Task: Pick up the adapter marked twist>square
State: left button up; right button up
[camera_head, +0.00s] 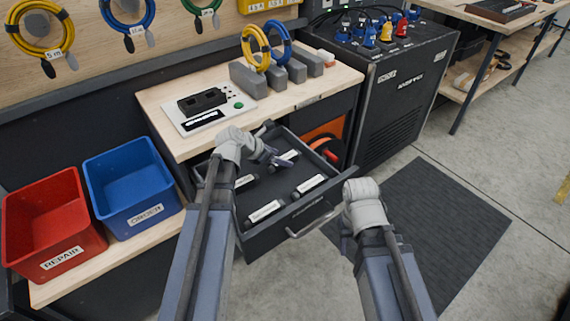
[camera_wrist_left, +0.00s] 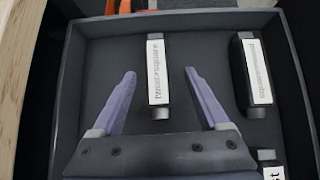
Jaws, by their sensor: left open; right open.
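The open drawer (camera_head: 283,222) holds several dark adapters with white labels. One adapter (camera_wrist_left: 157,106) lies between the fingers of my left gripper (camera_wrist_left: 159,74) in the left wrist view; its sideways label seems to read twist>square. In the head view this adapter (camera_head: 290,155) lies at the drawer's far right. My left gripper (camera_head: 272,157) is open above it, with a finger on each side and a gap to both. A second adapter (camera_wrist_left: 253,80) lies to the right, and a third (camera_wrist_left: 268,156) shows partly at lower right. My right gripper (camera_head: 348,245) is mostly hidden by its wrist, outside the drawer.
The drawer's front wall and handle (camera_head: 315,220) face the right arm. The wooden bench (camera_head: 160,95) overhangs behind the drawer and carries a white panel (camera_head: 205,108) and grey blocks. A red bin (camera_head: 60,225) and blue bin (camera_head: 130,185) stand at left.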

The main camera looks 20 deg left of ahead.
aim_at(285, 158)
pick_arm(q)
jog(key=b+x, duration=0.2)
jog(key=x, duration=0.2)
jog(key=shift+w+a, duration=0.1)
jog(key=shift+a, duration=0.1)
jog(key=shift+r, duration=0.15)
jog(key=shift+c, duration=0.2)
grip_shut()
